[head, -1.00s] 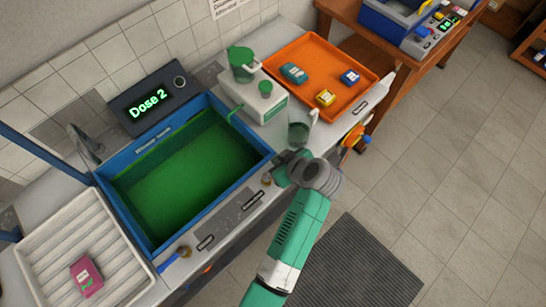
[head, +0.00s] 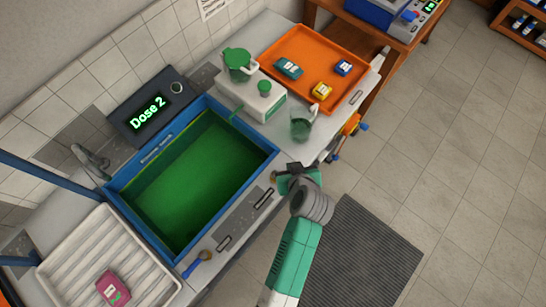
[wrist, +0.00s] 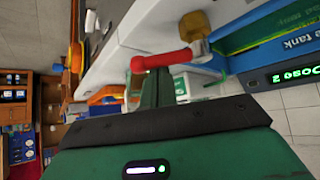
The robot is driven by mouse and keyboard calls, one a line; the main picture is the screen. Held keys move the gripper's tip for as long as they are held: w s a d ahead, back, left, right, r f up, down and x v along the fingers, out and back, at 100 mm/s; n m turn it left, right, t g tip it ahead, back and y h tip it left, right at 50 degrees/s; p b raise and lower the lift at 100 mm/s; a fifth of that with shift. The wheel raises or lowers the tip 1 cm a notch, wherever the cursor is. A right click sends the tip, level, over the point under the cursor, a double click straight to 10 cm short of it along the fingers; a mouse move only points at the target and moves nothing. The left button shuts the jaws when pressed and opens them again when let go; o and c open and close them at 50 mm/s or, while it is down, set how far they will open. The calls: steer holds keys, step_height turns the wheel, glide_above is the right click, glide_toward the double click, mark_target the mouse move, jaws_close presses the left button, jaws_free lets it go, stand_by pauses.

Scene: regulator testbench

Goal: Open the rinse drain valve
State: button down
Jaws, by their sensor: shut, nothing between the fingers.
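In the wrist view a valve with a red lever (wrist: 165,60) on a brass body (wrist: 195,27) sits at the front of the rinse tank (wrist: 295,38). I take it for the rinse drain valve; no label on it is readable. My gripper (wrist: 152,92) is shut and empty, with its fingers right at the red lever; whether they touch it I cannot tell. In the head view my gripper (head: 277,171) is near the right front corner of the blue tank (head: 190,250), which holds green liquid. My gripper mostly hides the lever there.
A blue-handled valve (head: 203,257) is at the tank's left front. A clear jug (head: 302,122) stands beyond my gripper, near the orange tray (head: 350,100). A display (head: 147,108) reads "Dose 2". A white ribbed rack (head: 75,290) is at left. Floor to the right is open.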

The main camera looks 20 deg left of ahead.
steer(key=shift+s+d+p, duration=0.3)
steer(key=shift+s+d, duration=0.05)
steer(key=shift+s, duration=0.55)
steer(key=shift+s+f, duration=0.1)
steer(key=shift+s, duration=0.4)
steer(key=shift+s+a, duration=0.1)
steer(key=shift+s, duration=0.05)
steer(key=w, duration=0.3)
steer(key=shift+w+d+r, duration=0.1)
steer(key=shift+d+r, duration=0.25)
steer(key=shift+d, duration=0.05)
steer(key=shift+w+d+r, duration=0.1)
steer(key=shift+w+r, duration=0.2)
steer(key=shift+r, duration=0.4)
steer(key=s+a+r, duration=0.1)
steer(key=s+r, duration=0.5)
steer(key=shift+s+a+r+b, duration=0.15)
steer(key=shift+s+a+b, duration=0.05)
steer(key=shift+a+b, duration=0.15)
steer(key=shift+d, duration=0.1)
